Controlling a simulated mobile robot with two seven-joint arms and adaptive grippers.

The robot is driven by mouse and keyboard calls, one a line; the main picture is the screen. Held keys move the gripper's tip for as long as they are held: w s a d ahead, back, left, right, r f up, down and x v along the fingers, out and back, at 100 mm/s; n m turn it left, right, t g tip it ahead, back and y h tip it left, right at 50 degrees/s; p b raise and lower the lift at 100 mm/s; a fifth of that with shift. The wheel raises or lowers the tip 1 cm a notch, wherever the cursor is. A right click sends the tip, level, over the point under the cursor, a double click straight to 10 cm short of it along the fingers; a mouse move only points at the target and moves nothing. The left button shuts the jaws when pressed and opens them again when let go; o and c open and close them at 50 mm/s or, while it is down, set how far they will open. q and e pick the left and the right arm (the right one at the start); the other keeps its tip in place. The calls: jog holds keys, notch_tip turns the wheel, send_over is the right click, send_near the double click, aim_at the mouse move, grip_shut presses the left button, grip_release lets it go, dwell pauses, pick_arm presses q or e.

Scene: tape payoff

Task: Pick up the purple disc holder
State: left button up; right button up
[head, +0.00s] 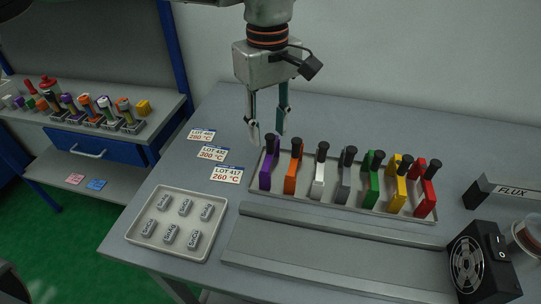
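The purple holder (266,172) stands upright at the left end of a row of coloured holders in a long grey tray (340,201). It is a narrow purple block with a black knob on top; I cannot make out a disc in it. My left gripper (268,131) comes down from the top of the head view with its fingers pointing down. My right gripper is not in view.
An orange holder (293,176) stands just right of the purple one, with several more beyond. Lot cards (226,174) lie to the left. A tray (132,236) of small labelled blocks is at front left, a black fan box (498,250) at front right.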

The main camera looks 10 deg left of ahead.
aim_at(270, 136)
pick_arm(q)
jog(key=f, duration=0.4)
jog(key=shift+w+d+f+b, duration=0.1)
jog(key=shift+w+d+b, duration=0.05)
jog(key=shift+w+b, duration=0.15)
jog(key=shift+s, duration=0.1)
grip_shut()
